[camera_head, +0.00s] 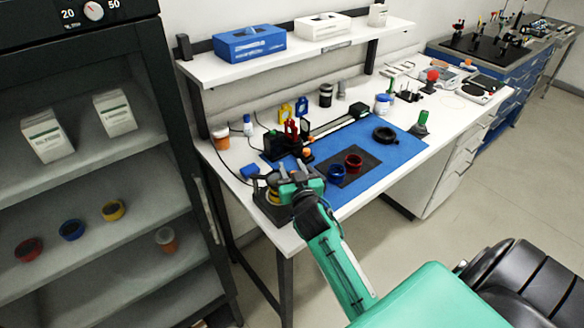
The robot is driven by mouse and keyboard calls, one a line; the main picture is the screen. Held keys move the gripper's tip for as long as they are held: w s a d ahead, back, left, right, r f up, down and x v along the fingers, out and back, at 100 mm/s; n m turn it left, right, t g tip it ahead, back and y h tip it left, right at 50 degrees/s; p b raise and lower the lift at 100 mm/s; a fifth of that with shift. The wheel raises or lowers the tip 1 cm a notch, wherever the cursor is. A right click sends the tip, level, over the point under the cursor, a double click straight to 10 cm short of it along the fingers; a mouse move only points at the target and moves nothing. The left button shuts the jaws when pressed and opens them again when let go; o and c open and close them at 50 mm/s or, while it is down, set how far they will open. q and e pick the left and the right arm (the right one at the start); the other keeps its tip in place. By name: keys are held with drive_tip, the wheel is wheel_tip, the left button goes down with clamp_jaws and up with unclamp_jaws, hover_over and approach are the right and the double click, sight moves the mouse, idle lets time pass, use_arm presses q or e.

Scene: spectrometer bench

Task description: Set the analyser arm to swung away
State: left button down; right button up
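My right arm reaches in from the lower right, and its gripper (288,175) is over the front left edge of the blue mat (393,155). The gripper is beside a dark base with a yellow ring (272,195), and it partly hides this device. I cannot tell whether the fingers touch it or how far apart they are. Behind the gripper, a dark bench instrument (284,145) with red and yellow upright parts stands on the mat. I cannot make out for sure which part is the analyser arm or how it is set. My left gripper is not in view.
A small blue block (250,171) lies left of the gripper. A dark shelf cabinet (170,110) stands left; a wall shelf (345,38) hangs above.

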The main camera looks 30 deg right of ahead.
clamp_jaws()
